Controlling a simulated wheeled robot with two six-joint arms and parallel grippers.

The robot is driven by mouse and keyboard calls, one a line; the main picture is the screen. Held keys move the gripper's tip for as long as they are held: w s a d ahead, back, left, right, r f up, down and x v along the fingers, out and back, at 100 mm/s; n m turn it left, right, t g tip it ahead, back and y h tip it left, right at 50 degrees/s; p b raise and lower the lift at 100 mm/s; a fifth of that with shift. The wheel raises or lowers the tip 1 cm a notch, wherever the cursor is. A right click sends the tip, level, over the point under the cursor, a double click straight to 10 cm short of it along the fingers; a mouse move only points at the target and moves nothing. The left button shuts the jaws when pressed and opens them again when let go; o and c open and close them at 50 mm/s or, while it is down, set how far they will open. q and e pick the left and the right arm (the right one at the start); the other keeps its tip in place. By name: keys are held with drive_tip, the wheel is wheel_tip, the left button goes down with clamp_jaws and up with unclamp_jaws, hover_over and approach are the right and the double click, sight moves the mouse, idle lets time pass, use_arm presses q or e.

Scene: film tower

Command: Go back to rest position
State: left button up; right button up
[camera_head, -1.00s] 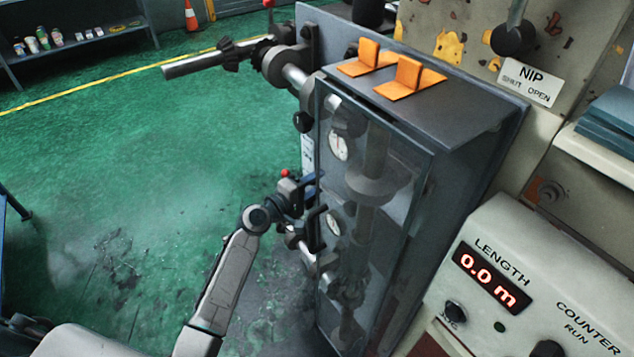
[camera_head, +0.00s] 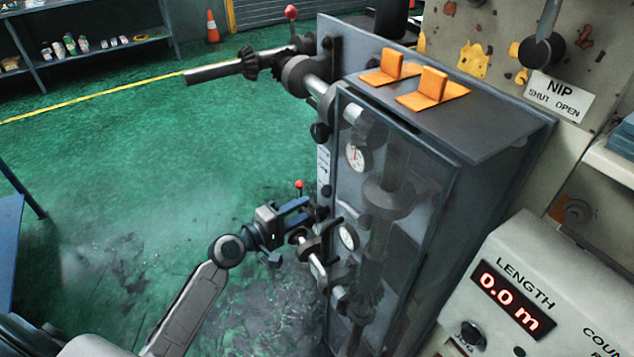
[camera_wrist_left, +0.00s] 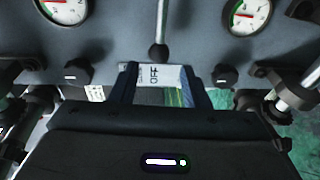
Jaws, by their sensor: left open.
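My left gripper (camera_head: 298,212) is near the left face of the grey cabinet (camera_head: 480,120), beside a lever with a red ball knob (camera_head: 299,184). It is open, and I see nothing held between its fingers. In the left wrist view its two fingers (camera_wrist_left: 160,85) stand apart in front of a panel with a white OFF label (camera_wrist_left: 153,75). My right gripper is not in view.
Pressure gauges (camera_wrist_left: 248,14) and dark knobs sit on the panel around my left gripper. Shafts and rollers (camera_head: 312,262) stick out close by. A counter console (camera_head: 540,265) stands at the lower right. The green floor (camera_head: 110,190) on the left is mostly clear.

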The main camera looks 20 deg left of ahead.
use_arm(q)
drive_tip(key=s+a+f+m+g+y, duration=0.15)
drive_tip(key=s+f, duration=0.25)
drive_tip(key=f, duration=0.7)
drive_tip(key=s+a+f+m+g+y+p, duration=0.1)
drive_tip(key=s+a+f+g+y, duration=0.2)
drive_tip(key=f, duration=0.7)
drive_tip(key=s+a+f+m+g+y, duration=0.15)
drive_tip(key=s+f, duration=0.35)
drive_tip(key=f, duration=0.6)
drive_tip(key=s+f+m+g+y, duration=0.1)
drive_tip(key=s+f+m+g, duration=0.1)
drive_tip(key=s+f, duration=0.4)
drive_tip(key=s+f+m+g+y, duration=0.1)
drive_tip(key=s+f+m+g, duration=0.2)
drive_tip(key=s+f, duration=0.4)
drive_tip(key=s+f+m+g+y, duration=0.1)
drive_tip(key=s+f, duration=0.6)
drive_tip(key=s, duration=1)
drive_tip(key=m+g+p, duration=0.1)
drive_tip(key=m, duration=0.1)
drive_tip(key=shift+s+a+f+m, duration=0.2)
drive_tip(key=shift+s+f+m, duration=0.1)
drive_tip(key=shift+s, duration=0.1)
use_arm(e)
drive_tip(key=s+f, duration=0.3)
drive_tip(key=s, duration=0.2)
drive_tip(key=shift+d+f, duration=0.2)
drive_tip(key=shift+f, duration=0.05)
